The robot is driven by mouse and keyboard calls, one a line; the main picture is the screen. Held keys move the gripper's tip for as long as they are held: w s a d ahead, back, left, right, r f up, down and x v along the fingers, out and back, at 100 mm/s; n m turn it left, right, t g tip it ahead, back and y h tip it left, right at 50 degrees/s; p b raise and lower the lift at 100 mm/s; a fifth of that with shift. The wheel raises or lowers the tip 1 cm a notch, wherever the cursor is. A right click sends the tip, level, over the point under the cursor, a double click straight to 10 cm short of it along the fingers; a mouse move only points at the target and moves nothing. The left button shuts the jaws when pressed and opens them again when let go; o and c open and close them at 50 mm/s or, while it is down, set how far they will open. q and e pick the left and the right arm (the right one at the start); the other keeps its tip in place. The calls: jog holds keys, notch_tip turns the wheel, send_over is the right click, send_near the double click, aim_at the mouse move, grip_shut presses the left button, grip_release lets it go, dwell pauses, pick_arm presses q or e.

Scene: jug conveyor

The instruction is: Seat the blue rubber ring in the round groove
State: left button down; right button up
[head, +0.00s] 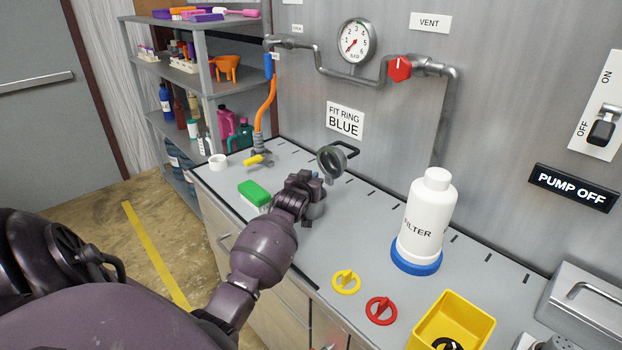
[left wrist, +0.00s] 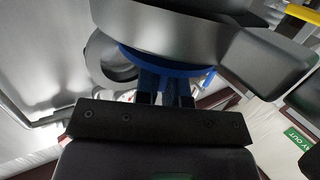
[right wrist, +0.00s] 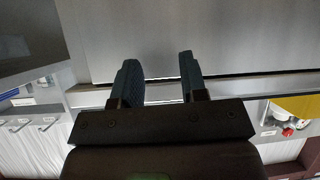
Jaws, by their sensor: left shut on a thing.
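The blue ring (left wrist: 163,66) shows in the left wrist view as a curved blue band against a dark grey round body (left wrist: 165,32). My left gripper (left wrist: 166,90) is shut on the ring's near part. In the head view this gripper (head: 312,192) is low over the counter, beside a grey round fitting (head: 332,161); the ring is hidden there. The groove itself is hidden, so I cannot tell whether the ring lies in it. My right gripper (right wrist: 160,80) is open and empty in its wrist view, and outside the head view.
Yellow (head: 346,281) and red (head: 381,310) rings lie on the counter near a white filter (head: 428,220) on a blue base. A yellow bin (head: 480,325) stands at the right. A green block (head: 254,193) lies left of my left gripper. A sign (head: 344,121) reads "FIT RING BLUE".

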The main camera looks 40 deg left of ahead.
dwell(0.3)
dwell(0.9)
pick_arm(q)
jog(key=shift+p, duration=0.55)
jog(key=shift+f+b, duration=0.45)
jog(key=shift+f, duration=0.2)
jog(key=shift+f, duration=0.4)
jog(key=shift+r, duration=0.25)
dwell(0.4)
jog(key=shift+r+p, duration=0.4)
jog(key=shift+p, duration=0.1)
